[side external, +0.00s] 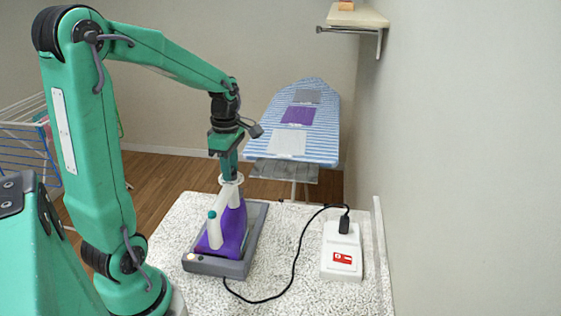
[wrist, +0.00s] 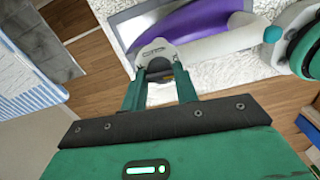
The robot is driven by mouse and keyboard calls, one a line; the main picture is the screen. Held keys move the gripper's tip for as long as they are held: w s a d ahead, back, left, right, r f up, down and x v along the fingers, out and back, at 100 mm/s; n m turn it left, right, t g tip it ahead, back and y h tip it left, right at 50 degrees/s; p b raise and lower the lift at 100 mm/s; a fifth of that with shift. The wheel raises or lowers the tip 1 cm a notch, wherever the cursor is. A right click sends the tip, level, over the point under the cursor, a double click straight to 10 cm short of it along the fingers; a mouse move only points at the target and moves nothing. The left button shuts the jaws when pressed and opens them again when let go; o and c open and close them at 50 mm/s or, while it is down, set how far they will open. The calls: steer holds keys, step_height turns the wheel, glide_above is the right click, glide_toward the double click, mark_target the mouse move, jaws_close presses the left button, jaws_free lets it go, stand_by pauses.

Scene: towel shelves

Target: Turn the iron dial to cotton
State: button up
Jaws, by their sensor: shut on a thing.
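The iron (side external: 232,232), purple with a white handle, rests in a grey tray-like stand (side external: 210,269) on the speckled counter. It also shows in the wrist view (wrist: 190,35), lying across the top. The dial (wrist: 154,53), a light grey disc with small dark lettering, is at the near end of the white handle. My gripper (side external: 229,175) points straight down onto the top of the iron. In the wrist view its two fingers (wrist: 158,76) are shut on the dial. The lettering is too small to read, so I cannot tell the dial's setting.
A striped ironing board (side external: 326,115) with several folded cloths is behind. A wall shelf (side external: 357,17) is high at right.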

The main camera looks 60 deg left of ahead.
steer(key=n, duration=0.6)
steer(key=shift+n, duration=0.3)
steer(key=n, duration=0.6)
stand_by(0.3)
steer(key=o, duration=1)
steer(key=shift+r, duration=0.1)
steer(key=shift+r, duration=3.85)
